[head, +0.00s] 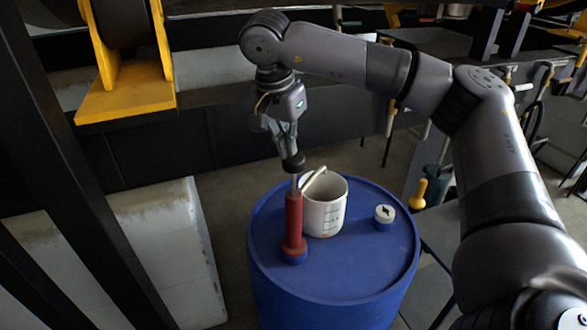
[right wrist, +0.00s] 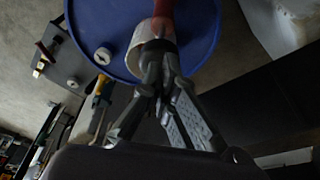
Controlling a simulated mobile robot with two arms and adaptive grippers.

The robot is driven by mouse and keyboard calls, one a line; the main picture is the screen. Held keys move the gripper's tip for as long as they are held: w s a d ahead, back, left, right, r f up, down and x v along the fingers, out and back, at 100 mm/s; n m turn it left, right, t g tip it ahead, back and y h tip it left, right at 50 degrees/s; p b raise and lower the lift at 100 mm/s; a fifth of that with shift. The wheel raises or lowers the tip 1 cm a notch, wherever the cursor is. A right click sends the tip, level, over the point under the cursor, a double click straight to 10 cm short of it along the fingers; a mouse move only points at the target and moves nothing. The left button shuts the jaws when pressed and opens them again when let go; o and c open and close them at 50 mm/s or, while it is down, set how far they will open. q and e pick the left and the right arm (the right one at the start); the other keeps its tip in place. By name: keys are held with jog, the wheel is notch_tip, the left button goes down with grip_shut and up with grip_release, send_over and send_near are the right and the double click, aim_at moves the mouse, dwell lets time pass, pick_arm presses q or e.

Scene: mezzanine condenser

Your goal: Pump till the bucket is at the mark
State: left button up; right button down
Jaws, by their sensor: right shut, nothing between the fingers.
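A red hand pump (head: 293,222) stands upright on top of the blue drum (head: 370,268). Its grey rod shows above the red body, with a black knob (head: 294,164) at the top. The white bucket (head: 328,212) stands on the drum just right of the pump. It has dark scale lines and a small reddish spot low on its side; the level inside cannot be told. A pale curved piece (head: 314,178) runs over its rim. My right gripper (head: 290,153) points down, shut, its tips at the knob. In the right wrist view the fingers (right wrist: 158,48) partly hide the pump.
A white cap (head: 384,214) sits on the drum's right side. Right of the drum is a yellow-handled tool (head: 418,192). A white block (head: 175,250) stands on the floor to the left, behind dark posts. A dark bench edge runs behind. The drum's front top is clear.

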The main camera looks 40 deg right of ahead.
jog(key=shift+b+x, duration=0.45)
jog(key=shift+x, duration=0.6)
